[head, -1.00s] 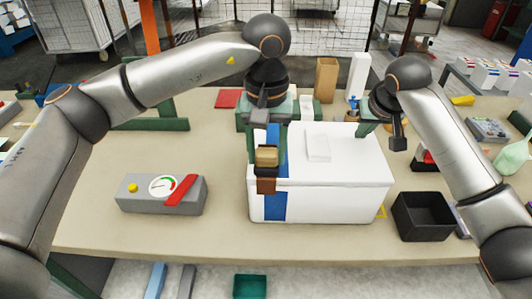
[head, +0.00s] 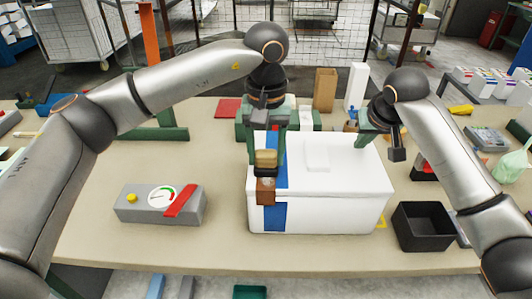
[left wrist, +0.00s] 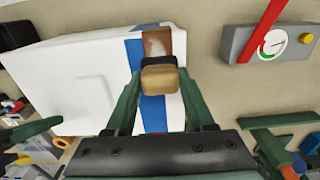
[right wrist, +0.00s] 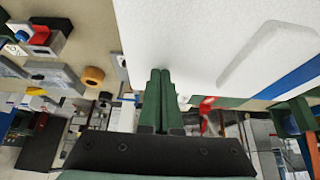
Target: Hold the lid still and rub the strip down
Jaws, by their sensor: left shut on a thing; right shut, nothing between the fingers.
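The white foam box (head: 340,211) stands on the table with its lid (head: 345,178) on. The blue strip (head: 276,217) runs across the lid and down the front wall; it also shows in the left wrist view (left wrist: 153,112). My left gripper (head: 266,160) is shut on a rubbing tool with a tan block (left wrist: 160,79) and a brown end (head: 266,192). The tool is over the strip at the lid's front edge and hides part of it. My right gripper (right wrist: 160,74) is shut and empty, fingers close together at the box's back right corner. I cannot tell if they touch it.
A grey gauge box (head: 160,204) with a dial and red bar stands left of the foam box. A black open bin (head: 423,227) stands to its right. A brown carton (head: 325,90) and a white one stand behind. The table's front left is clear.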

